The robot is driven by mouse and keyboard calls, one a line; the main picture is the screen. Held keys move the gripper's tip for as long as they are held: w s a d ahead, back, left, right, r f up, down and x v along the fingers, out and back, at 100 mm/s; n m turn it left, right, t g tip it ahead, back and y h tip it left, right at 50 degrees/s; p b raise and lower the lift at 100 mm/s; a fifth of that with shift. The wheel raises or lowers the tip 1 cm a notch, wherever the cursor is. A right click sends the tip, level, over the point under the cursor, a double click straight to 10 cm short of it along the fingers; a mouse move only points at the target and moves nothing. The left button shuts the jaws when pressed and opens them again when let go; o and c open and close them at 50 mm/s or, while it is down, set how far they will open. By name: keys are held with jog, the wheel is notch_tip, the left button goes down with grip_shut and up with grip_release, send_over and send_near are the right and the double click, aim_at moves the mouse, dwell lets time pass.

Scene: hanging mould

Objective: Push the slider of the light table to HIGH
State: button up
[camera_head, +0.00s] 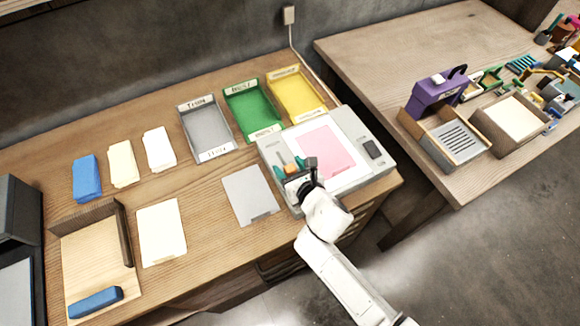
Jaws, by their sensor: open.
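The light table (352,128) is a pale grey box with a white top and a pink sheet (325,148) on it, on the right part of the wooden bench. A dark block (373,148) sits on its right side. My gripper (292,172) is over the light table's left front part, beside small teal and orange parts (291,169). It appears open and empty. My gripper and wrist partly cover this area. I cannot make out the slider, its HIGH mark or whether my gripper touches it.
Grey (205,125), green (250,105) and yellow (293,95) trays stand behind the light table. A grey sheet (249,193) lies to its left. A second bench (375,60) stands right, past a gap.

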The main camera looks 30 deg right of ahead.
grip_shut()
dwell(0.4)
